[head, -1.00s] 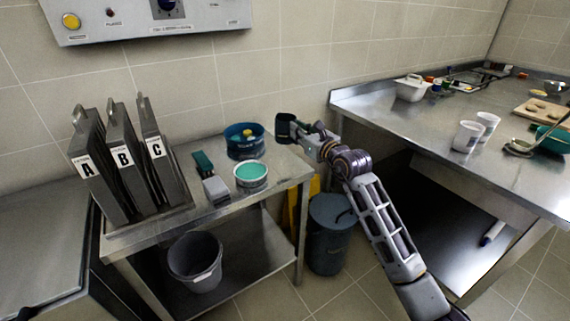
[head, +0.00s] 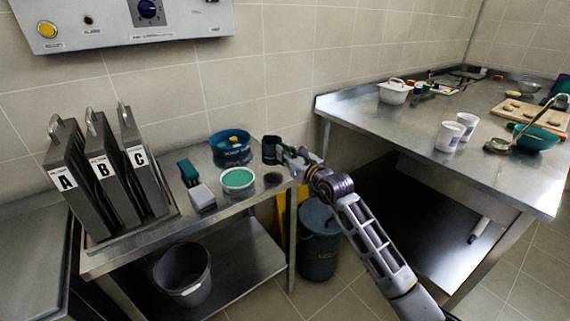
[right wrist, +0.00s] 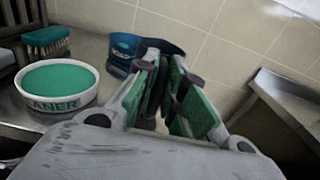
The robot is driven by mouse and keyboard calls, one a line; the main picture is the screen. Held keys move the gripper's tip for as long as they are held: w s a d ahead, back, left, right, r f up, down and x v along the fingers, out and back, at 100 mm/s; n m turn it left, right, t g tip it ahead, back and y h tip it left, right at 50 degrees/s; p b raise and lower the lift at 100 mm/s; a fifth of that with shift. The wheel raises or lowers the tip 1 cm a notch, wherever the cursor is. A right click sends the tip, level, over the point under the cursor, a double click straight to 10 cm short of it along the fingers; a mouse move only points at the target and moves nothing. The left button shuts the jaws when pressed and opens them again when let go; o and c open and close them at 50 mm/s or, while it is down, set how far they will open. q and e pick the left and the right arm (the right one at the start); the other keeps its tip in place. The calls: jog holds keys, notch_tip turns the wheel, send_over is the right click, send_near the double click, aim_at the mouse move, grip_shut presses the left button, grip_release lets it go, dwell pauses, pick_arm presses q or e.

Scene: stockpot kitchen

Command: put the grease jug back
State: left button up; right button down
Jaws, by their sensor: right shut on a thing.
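A small dark jug (head: 269,148), which I take to be the grease jug, is at the end of my right arm in the head view. My right gripper (head: 281,153) is shut on it from its right side. The jug appears upright, above the right end of the small steel table (head: 215,222), with a dark patch on the tabletop below it. In the right wrist view the fingers of my right gripper (right wrist: 166,85) show green pads, and a dark blue surface shows behind them. The fingers hide much of what they hold. My left gripper is not in view.
A blue tub (head: 231,155), a white tub with a green top (head: 238,181) and a green brush (head: 188,172) stand left of the jug. Upright panels A, B and C (head: 103,180) fill the table's left end. A steel counter (head: 400,128) stands right, across a gap.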

jog(key=shift+f, duration=0.45)
notch_tip(320, 180, down, 2)
jog(key=shift+f+b, duration=0.2)
jog(key=shift+b, duration=0.15)
jog(key=shift+f, duration=0.15)
jog(key=c, duration=1.9)
grip_release()
jog(key=shift+f, duration=0.15)
jog(key=shift+c, duration=0.2)
jog(key=o, duration=0.4)
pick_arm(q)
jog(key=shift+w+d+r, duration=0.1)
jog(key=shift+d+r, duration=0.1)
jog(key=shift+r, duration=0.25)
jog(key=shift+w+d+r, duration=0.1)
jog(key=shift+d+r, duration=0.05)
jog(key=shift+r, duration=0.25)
pick_arm(e)
jog(key=shift+o, duration=0.2)
